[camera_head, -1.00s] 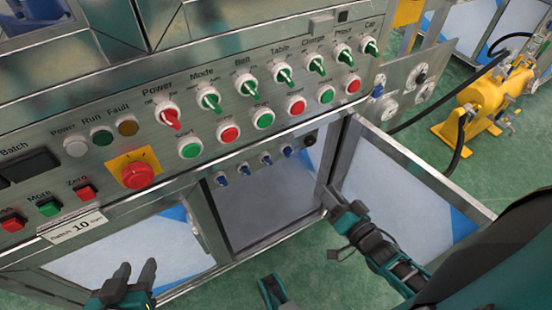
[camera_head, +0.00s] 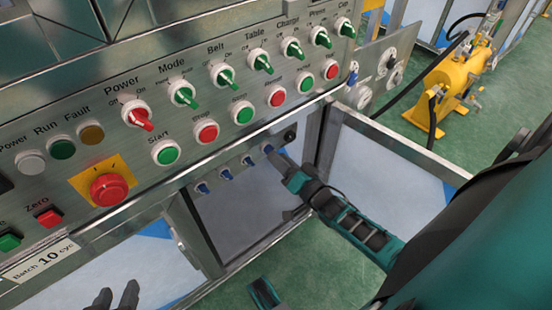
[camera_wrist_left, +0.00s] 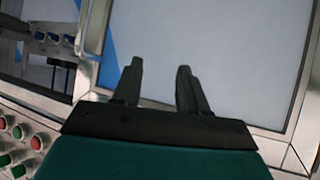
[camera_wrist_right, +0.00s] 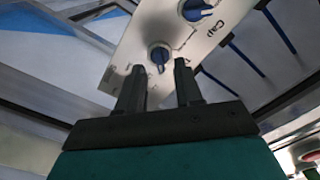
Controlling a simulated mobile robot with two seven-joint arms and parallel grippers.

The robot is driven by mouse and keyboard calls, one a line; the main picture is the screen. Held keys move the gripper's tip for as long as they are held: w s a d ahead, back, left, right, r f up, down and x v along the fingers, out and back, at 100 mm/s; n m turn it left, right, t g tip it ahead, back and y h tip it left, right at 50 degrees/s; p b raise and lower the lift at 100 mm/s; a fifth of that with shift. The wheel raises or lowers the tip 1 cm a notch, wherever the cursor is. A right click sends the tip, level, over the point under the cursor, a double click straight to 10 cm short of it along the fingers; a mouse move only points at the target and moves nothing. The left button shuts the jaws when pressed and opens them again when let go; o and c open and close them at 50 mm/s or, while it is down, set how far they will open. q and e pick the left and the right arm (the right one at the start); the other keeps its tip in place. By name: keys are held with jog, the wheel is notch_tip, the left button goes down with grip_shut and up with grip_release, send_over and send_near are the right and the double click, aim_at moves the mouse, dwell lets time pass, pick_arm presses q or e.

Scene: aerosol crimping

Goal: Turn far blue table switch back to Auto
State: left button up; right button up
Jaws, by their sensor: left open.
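A row of small blue switches runs along the strip under the main panel; the far one (camera_head: 268,148) is beside my right gripper (camera_head: 281,162). Contact cannot be told, and no "Table" label is readable at the blue switches. My left gripper (camera_head: 115,298) is open and empty at the bottom left; it also shows in the left wrist view (camera_wrist_left: 158,70).
The main panel carries green-handled switches (camera_head: 225,76), red and green buttons (camera_head: 206,131) and a red emergency button (camera_head: 109,189). An open cabinet door (camera_head: 390,165) stands right of my right gripper. A yellow machine (camera_head: 450,85) stands at the back right.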

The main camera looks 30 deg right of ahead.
jog(key=shift+w+a, duration=0.1)
jog(key=shift+w, duration=1)
grip_shut()
